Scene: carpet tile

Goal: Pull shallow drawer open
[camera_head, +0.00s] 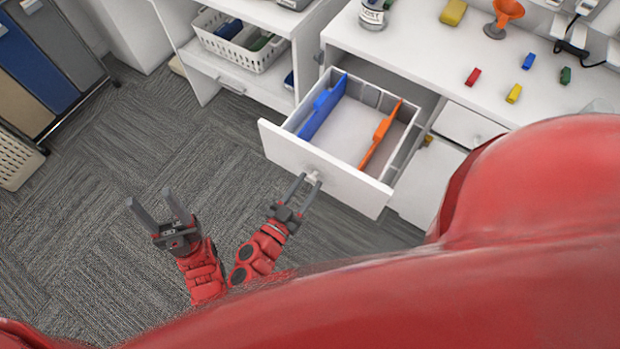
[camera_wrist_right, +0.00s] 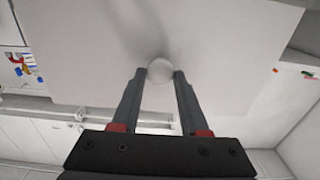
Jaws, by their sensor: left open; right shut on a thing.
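The white shallow drawer (camera_head: 326,171) stands open, pulled out from the white desk unit. Its inside is visible, with a blue divider (camera_head: 322,108) and an orange divider (camera_head: 380,134). My right gripper (camera_head: 309,181) is at the drawer front, its fingers shut on the white round knob (camera_head: 313,178). The right wrist view shows the knob (camera_wrist_right: 160,70) between the two fingertips, against the white drawer front (camera_wrist_right: 95,45). My left gripper (camera_head: 154,204) is open and empty above the carpet, to the left of the right gripper and apart from the drawer.
The desk top (camera_head: 420,50) holds small coloured blocks, an orange funnel-like object (camera_head: 503,17) and a jar (camera_head: 373,14). A closed drawer (camera_head: 467,125) is right of the open one. A white basket (camera_head: 238,42) sits on a shelf at left. The carpet (camera_head: 110,160) before the drawer is clear.

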